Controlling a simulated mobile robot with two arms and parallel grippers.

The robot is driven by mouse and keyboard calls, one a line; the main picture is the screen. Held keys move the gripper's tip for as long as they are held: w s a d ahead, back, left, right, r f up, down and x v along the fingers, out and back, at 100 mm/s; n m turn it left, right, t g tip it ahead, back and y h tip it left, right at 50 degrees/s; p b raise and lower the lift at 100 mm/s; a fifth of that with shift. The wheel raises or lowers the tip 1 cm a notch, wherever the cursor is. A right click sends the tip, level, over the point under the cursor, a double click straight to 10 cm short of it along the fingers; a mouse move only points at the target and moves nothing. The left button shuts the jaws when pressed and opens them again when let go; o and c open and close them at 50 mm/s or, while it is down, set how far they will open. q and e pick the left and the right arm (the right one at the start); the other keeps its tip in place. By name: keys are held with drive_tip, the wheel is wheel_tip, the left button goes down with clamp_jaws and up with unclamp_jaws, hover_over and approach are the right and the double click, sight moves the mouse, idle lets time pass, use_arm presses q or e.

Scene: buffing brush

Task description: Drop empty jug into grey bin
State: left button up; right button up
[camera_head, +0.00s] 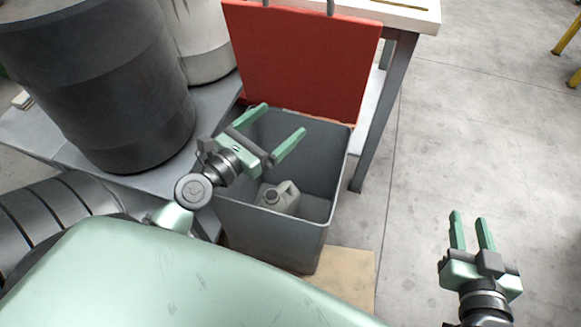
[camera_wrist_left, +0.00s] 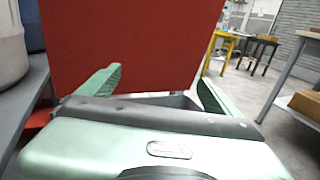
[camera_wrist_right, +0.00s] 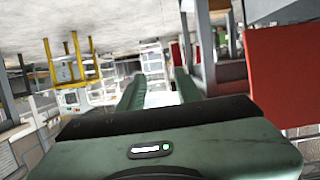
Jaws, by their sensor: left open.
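The grey bin (camera_head: 270,236) stands open on the floor in the head view. The jug (camera_head: 281,197), pale grey with a dark cap, lies inside it near the bottom. My left gripper (camera_head: 286,125) is open and empty above the bin, apart from the jug. In the left wrist view my left gripper's fingers (camera_wrist_left: 160,88) are spread with nothing between them, and a strip of the bin (camera_wrist_left: 180,101) shows past them. My right gripper (camera_head: 470,232) is out to the right over bare floor. Its fingers are apart with nothing between them, and they also show in the right wrist view (camera_wrist_right: 158,92).
A red panel (camera_head: 300,60) stands upright behind the bin.

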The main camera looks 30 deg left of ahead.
use_arm(q)
drive_tip(key=s+a+b, duration=0.1)
drive_tip(key=s+b, duration=0.3)
drive_tip(key=s, duration=0.3)
drive_tip(key=shift+s+a+b, duration=0.25)
drive_tip(key=shift+s+b, duration=0.05)
use_arm(e)
drive_tip(key=s+r+t+y, duration=0.2)
drive_tip(key=r+t, duration=0.4)
drive_tip(key=r, duration=0.3)
drive_tip(key=s+a+r+t+y, duration=0.1)
drive_tip(key=s+r+t+y, duration=0.1)
drive_tip(key=r+t, duration=0.4)
drive_tip(key=shift+s+a+r+y, duration=0.2)
drive_tip(key=shift+s+r+y, duration=0.1)
drive_tip(key=shift+r, duration=1.75)
use_arm(q)
drive_tip(key=shift+s, duration=0.15)
use_arm(e)
drive_tip(key=shift+f, duration=0.1)
